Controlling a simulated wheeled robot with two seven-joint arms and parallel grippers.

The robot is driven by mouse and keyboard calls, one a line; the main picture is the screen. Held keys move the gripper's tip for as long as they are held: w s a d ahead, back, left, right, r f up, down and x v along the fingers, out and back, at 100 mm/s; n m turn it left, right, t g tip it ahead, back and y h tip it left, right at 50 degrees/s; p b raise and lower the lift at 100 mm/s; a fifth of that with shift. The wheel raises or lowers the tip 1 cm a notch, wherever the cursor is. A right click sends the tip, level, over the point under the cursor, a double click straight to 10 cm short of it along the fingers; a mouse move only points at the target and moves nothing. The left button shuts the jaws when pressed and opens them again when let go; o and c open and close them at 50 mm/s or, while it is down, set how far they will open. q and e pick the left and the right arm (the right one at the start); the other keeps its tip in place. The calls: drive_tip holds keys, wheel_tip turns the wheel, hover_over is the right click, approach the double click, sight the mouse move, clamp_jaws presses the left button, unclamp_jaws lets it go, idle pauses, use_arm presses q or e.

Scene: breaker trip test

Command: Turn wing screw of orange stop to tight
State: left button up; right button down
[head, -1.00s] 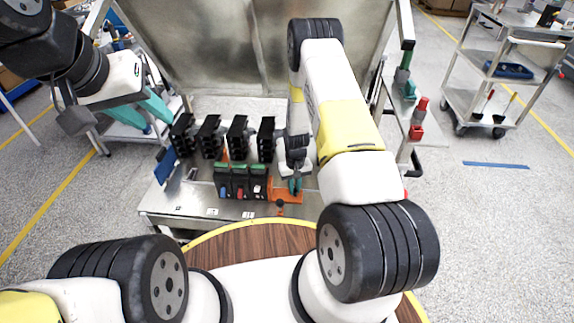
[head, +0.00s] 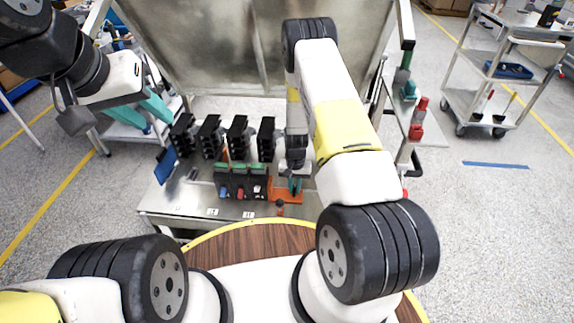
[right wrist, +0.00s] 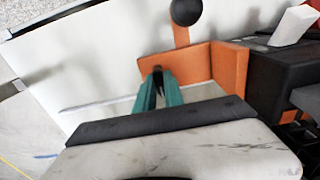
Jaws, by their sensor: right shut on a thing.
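The orange stop (head: 285,196) sits at the right end of the row of breakers on the bench. In the right wrist view the stop (right wrist: 228,62) shows as an orange angled piece, with an orange strip and a black ball knob (right wrist: 186,11) beyond it. The dark wing screw (right wrist: 157,75) is at its face, mostly hidden between my teal fingertips. My right gripper (right wrist: 159,88) is shut on the wing screw; in the head view it shows small at the stop.
Breakers with green tops (head: 240,180) stand directly left of the stop. Several black blocks (head: 238,138) stand behind them. A metal panel rises at the back. A grey cart (head: 500,75) stands far right. The bench's front strip is mostly clear.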

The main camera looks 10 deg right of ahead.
sight(295, 188)
drive_tip(key=shift+w, duration=0.1)
drive_tip(key=c, duration=1.4)
unclamp_jaws()
drive_tip(key=shift+c, duration=0.2)
drive_tip(key=shift+r, duration=3.9)
